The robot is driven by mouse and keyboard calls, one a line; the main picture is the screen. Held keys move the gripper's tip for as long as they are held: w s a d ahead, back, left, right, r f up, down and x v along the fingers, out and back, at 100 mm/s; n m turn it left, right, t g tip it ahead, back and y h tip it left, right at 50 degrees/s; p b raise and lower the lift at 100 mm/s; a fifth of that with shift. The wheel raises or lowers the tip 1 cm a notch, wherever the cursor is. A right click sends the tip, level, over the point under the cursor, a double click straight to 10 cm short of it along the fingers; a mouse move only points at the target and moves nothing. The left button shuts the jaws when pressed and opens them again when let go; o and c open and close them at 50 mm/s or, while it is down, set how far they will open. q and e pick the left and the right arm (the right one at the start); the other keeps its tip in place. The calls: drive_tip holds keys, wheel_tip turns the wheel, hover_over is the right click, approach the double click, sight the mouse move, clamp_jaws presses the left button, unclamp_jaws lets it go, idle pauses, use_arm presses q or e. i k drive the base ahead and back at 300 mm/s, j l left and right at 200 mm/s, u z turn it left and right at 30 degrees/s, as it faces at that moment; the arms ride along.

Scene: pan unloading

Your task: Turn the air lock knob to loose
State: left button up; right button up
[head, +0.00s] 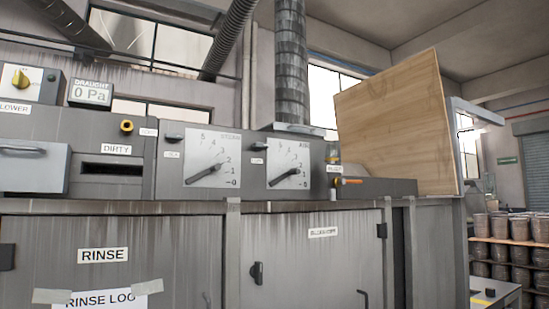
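Two white dial plates are on the grey panel, the left one (219,150) and the right one (289,155). Each has a numbered scale and a black pointer knob, the left knob (207,175) and the right knob (285,178), both slanting from lower left to upper right. The small labels beside them are too blurred to read surely, so I cannot tell which is the air lock knob. A yellow knob (20,79) sits on a box at the far left, above a partly cut-off label ending in "LOWER". Neither of my grippers is in view.
A "DRAUGHT" display (90,93) reads 0 Pa. A dark slot (112,169) lies under the "DIRTY" label. A large wooden board (394,125) stands at right, with stacked pots (503,262) beyond.

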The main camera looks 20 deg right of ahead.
sight(258, 146)
drive_tip(key=i+j+z, duration=0.2)
drive_tip(key=i+z, duration=0.2)
drive_tip(key=i+j+z, duration=0.85)
drive_tip(key=i+j, duration=0.05)
